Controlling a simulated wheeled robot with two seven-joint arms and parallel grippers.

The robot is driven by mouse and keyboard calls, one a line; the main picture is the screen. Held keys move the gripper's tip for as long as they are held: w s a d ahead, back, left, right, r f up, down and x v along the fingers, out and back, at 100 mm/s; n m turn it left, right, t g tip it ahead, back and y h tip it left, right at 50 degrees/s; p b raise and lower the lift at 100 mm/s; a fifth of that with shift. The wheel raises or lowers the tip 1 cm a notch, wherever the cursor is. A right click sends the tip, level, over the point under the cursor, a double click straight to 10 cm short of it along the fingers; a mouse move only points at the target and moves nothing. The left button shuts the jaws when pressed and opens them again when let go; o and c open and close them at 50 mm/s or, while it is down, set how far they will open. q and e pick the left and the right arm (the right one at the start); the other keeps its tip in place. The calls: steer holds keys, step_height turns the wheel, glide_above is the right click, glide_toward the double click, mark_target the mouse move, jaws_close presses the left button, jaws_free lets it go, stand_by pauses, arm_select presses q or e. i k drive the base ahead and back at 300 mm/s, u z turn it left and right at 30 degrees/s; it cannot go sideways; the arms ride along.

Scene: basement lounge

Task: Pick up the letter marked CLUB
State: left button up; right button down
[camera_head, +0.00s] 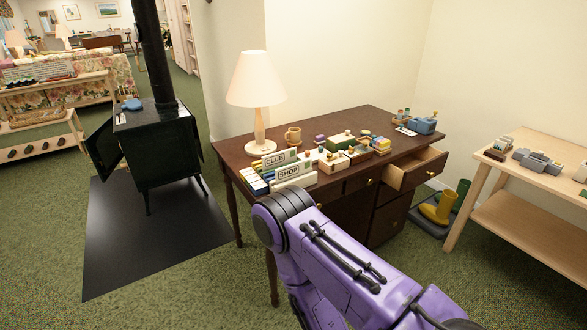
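The letter marked CLUB (276,158) is a pale card with dark green lettering. It stands upright near the front left of the dark wooden desk (375,125). A similar letter marked SHOP (292,172) stands just in front of it and hides its lower part. I cannot tell what holds the letters up. My purple arm comes in from the lower right and bends below the desk's front edge. Neither of my grippers shows, so I cannot see whether either holds anything.
A white-shaded lamp (258,90) stands behind the letters, and small boxes (333,162) sit to their right. An open drawer (415,168) juts from the desk's right side. A dark stove (155,150) stands left, and a pale wooden table (535,160) right. Green carpet lies between.

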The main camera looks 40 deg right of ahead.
mark_target(271, 160)
steer(key=z, duration=1.7)
